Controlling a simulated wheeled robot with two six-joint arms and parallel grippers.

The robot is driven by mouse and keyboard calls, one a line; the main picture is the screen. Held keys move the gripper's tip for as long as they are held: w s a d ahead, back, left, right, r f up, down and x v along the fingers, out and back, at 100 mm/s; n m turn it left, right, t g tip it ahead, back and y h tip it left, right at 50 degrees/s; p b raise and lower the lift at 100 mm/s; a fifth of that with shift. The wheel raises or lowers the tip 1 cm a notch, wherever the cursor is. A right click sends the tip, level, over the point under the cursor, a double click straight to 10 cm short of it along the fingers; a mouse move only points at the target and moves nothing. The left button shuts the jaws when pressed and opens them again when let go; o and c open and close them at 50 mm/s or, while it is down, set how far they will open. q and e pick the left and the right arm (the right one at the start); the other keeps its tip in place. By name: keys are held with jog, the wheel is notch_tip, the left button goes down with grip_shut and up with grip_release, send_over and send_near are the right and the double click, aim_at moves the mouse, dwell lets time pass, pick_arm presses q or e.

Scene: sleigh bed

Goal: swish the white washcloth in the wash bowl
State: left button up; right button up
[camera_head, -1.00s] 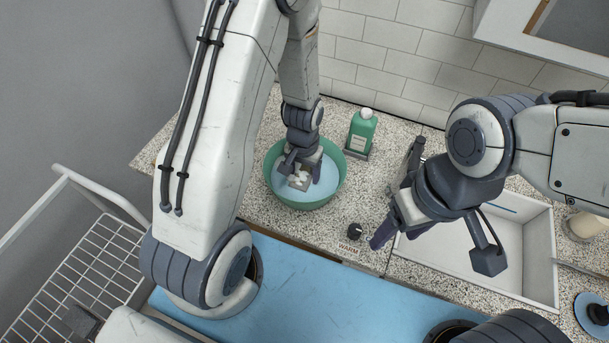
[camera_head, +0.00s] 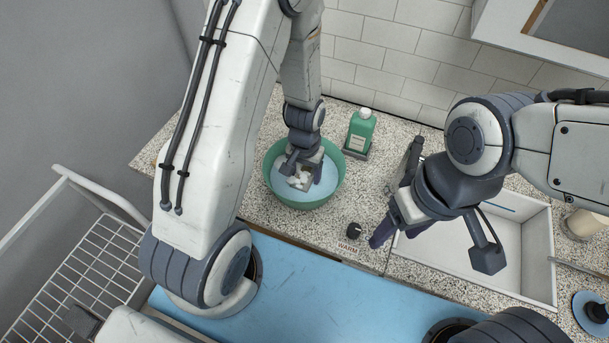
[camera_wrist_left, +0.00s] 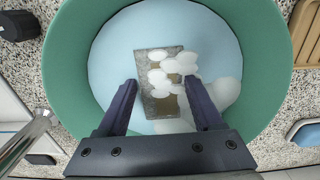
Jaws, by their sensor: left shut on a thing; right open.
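The green wash bowl (camera_head: 277,190) stands on the speckled counter and holds pale blue water (camera_head: 320,192). The washcloth (camera_head: 300,181) is in the bowl. My left gripper (camera_head: 302,184) reaches down into the bowl and is shut on the washcloth, with a finger at each side in the left wrist view (camera_wrist_left: 162,88). My right gripper (camera_head: 397,192) is open and empty, over the counter and the left edge of the sink.
A green bottle (camera_head: 360,132) stands close behind the bowl to the right. A white sink (camera_head: 520,260) lies at the right under my right arm. A dark knob (camera_head: 354,231) is at the counter front. A wire rack (camera_head: 75,265) is at lower left.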

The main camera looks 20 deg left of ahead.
pick_arm(q)
jog(key=shift+d, duration=0.55)
jog(key=shift+a, duration=0.1)
jog(key=shift+a, duration=1.5)
jog(key=shift+d, duration=0.2)
jog(key=shift+d+p, duration=0.3)
jog(key=shift+d, duration=1.1)
jog(key=shift+a, duration=0.15)
